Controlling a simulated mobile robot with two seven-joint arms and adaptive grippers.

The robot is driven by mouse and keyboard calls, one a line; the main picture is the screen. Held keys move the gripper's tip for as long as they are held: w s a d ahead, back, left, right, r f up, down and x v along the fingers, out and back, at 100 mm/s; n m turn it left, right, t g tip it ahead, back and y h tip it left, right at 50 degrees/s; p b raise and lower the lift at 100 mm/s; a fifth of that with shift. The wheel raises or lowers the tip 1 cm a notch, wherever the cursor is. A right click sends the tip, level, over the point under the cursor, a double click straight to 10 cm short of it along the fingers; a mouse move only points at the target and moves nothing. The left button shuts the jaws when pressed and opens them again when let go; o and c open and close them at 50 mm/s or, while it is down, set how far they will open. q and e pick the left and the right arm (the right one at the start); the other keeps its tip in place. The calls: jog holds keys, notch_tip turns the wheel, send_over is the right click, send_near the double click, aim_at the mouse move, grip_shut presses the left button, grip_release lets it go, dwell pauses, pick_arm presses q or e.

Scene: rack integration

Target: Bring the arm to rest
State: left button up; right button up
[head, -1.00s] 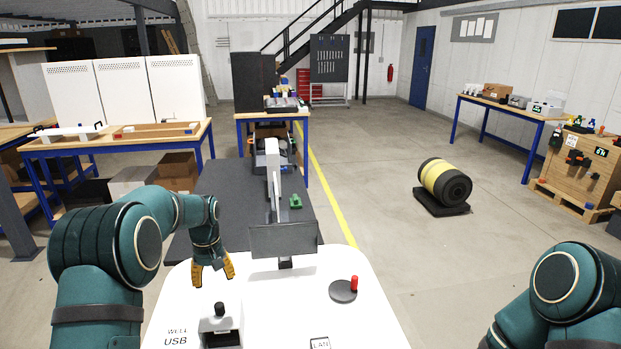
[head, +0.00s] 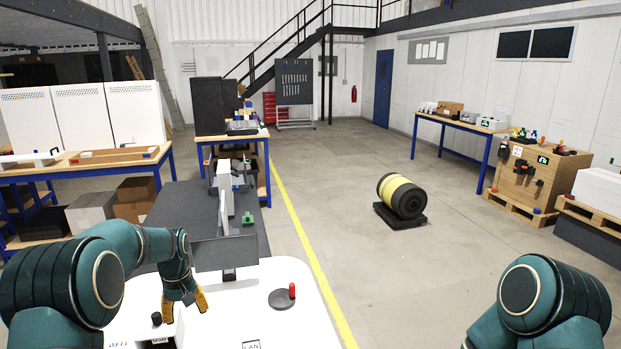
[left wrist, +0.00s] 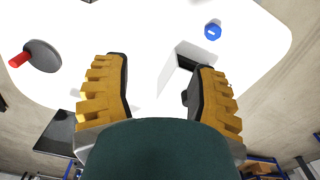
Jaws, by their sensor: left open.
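My left arm reaches in from the left in the head view, with its elbow bent and its hand hanging down. My left gripper (head: 186,304) is open and points down above the white top of my base. Its two yellow ribbed fingers also show apart in the left wrist view (left wrist: 160,90), with nothing held between them. My right arm (head: 535,298) shows only in part at the lower right of the head view. Its gripper is out of the frame.
A screen (head: 224,252) and a red-handled knob (head: 284,297) stand near the left gripper. A yellow and black roll (head: 402,195) lies on the floor ahead. A workbench (head: 465,122) and a wooden crate (head: 540,180) stand at right.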

pick_arm(q)
jog(key=s+d+f+m+t+h+b, duration=0.1)
jog(key=s+d+f+m+h, duration=0.1)
jog(key=s+d+f, duration=0.8)
jog(key=s+d+f+m+h+b, duration=0.1)
jog(key=s+d+f, duration=0.55)
jog(key=f, duration=0.65)
jog(key=s+d+m+h+b, duration=0.1)
jog(key=s+d, duration=0.2)
jog(key=s, duration=0.8)
jog(key=shift+d+f+t, duration=0.25)
jog(key=shift+t, duration=0.15)
